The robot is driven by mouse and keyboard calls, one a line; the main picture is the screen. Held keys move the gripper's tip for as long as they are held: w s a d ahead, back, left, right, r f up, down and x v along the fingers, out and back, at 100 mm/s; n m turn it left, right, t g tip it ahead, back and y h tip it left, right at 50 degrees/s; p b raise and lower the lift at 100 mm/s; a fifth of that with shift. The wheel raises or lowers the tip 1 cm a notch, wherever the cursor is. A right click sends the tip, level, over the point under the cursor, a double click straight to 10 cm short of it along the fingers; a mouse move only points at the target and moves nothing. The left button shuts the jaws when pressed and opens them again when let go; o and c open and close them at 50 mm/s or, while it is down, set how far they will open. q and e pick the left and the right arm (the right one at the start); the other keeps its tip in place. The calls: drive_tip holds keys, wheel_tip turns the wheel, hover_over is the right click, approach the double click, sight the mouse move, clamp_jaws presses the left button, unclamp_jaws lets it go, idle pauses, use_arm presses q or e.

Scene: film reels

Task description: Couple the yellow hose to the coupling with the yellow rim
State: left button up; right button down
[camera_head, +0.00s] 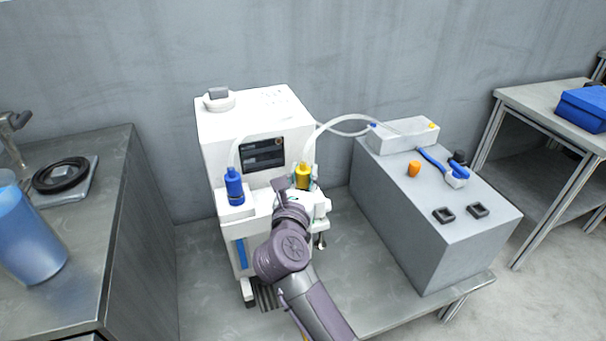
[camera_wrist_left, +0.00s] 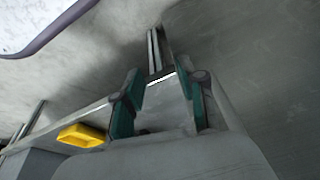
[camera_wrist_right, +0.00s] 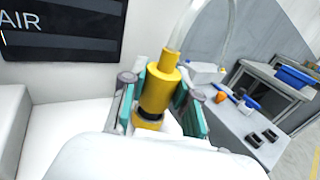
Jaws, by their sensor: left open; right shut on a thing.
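The yellow hose's end (camera_head: 303,172) is a yellow cylinder with a pale, clear tube (camera_head: 340,120) arcing from its top to the right. My right gripper (camera_head: 299,187) is shut on this end at the right front of the white machine (camera_head: 215,135). In the right wrist view the yellow end (camera_wrist_right: 157,92) stands roughly upright between the fingers. Below it show a black band and a yellow ring (camera_wrist_right: 146,124), perhaps the coupling's rim. I cannot tell whether they are joined. My left gripper (camera_wrist_left: 166,82) is open and empty, seen only in its wrist view.
A blue hose end (camera_head: 234,187) stands on the machine's left ledge. A grey block (camera_head: 455,220) at right carries a white box (camera_head: 385,142), an orange piece (camera_head: 414,169) and a blue-handled tool (camera_head: 433,161). A blue container (camera_head: 30,235) stands on the left counter.

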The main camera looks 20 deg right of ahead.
use_arm(q)
drive_tip(key=shift+r, duration=0.2)
use_arm(e)
drive_tip(key=shift+f, duration=0.1)
use_arm(q)
drive_tip(key=shift+r, duration=0.25)
use_arm(e)
drive_tip(key=shift+f, duration=0.1)
use_arm(q)
drive_tip(key=shift+r, duration=0.3)
use_arm(e)
drive_tip(key=shift+f, duration=0.1)
drive_tip(key=c, duration=1.1)
unclamp_jaws()
drive_tip(key=shift+c, duration=0.2)
use_arm(q)
drive_tip(key=shift+s, duration=0.1)
